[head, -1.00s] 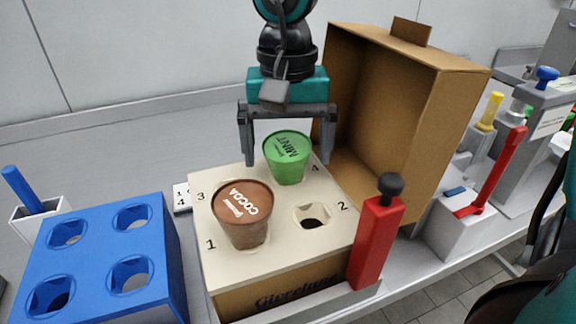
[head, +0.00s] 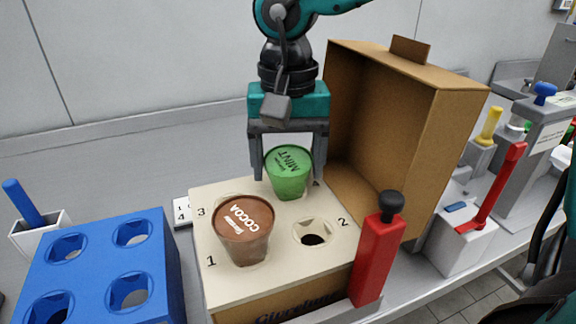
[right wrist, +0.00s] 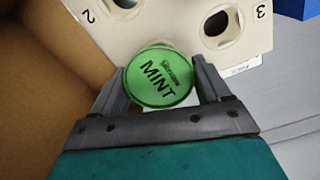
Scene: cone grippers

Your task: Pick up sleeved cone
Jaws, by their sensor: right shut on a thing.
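The green mint sleeved cone (head: 289,172) stands upright at the back right position of the cream box top (head: 270,262). It also shows in the right wrist view (right wrist: 160,77), between the fingers. My right gripper (head: 289,172) comes down from above and is shut on the green cone, one finger on each side. The lower part of the cone is hard to make out, so I cannot tell whether it is clear of its hole. A brown cocoa sleeved cone (head: 243,228) stands at position 1, front left. My left gripper is not in view.
A blue block with several holes (head: 100,262) stands at the left. An open cardboard box (head: 440,150) stands right of the gripper. A red post with a black knob (head: 377,250) is at the front right. Hole 2 (head: 312,232) is empty.

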